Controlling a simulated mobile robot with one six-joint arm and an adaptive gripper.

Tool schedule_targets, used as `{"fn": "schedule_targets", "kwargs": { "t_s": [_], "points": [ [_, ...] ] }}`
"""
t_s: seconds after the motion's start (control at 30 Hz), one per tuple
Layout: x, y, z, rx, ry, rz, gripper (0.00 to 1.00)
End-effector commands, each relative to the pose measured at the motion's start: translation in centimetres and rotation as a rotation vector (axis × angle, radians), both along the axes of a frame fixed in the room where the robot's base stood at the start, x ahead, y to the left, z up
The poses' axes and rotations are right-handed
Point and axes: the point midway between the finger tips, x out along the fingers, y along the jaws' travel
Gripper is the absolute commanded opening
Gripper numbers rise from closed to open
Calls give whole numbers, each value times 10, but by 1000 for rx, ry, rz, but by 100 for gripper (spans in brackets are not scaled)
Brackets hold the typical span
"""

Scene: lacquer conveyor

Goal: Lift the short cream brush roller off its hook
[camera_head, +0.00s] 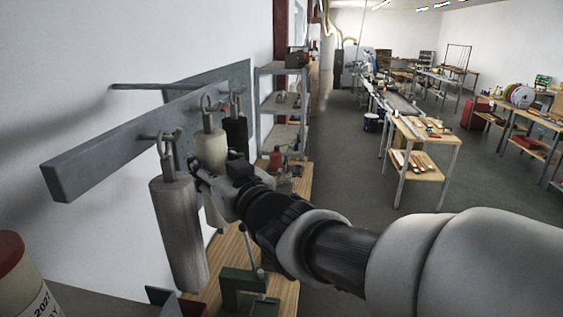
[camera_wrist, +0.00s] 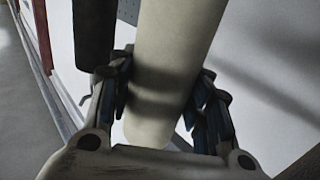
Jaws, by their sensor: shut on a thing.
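The short cream brush roller (camera_head: 211,150) hangs upright from the grey wall rail in the head view, between two other rollers. Its wire loop is at a hook on the rail; I cannot tell if the loop bears on the hook. My gripper (camera_head: 200,178) reaches it from the right and is shut on its body. In the wrist view the cream roller (camera_wrist: 172,55) runs between the two fingers of my gripper (camera_wrist: 160,98), one on each side. Part of the roller is hidden by the gripper and the grey-brown roller in the head view.
A longer grey-brown roller (camera_head: 180,235) hangs in front, close to my gripper. A black roller (camera_head: 236,136) hangs behind; it also shows in the wrist view (camera_wrist: 95,35). The grey rail (camera_head: 95,160) juts out left. A wooden bench (camera_head: 284,290) with a green tool (camera_head: 243,285) lies below.

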Motion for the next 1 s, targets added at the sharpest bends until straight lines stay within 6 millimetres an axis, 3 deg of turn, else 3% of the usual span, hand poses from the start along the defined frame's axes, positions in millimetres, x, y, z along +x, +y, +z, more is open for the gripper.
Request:
{"fn": "schedule_targets", "kwargs": {
  "t_s": [0.27, 1.0],
  "points": [
    [0, -3, 1, 1, -2, -2, 17],
    [-2, -40, 3, 1, -3, -3, 17]
  ]
}}
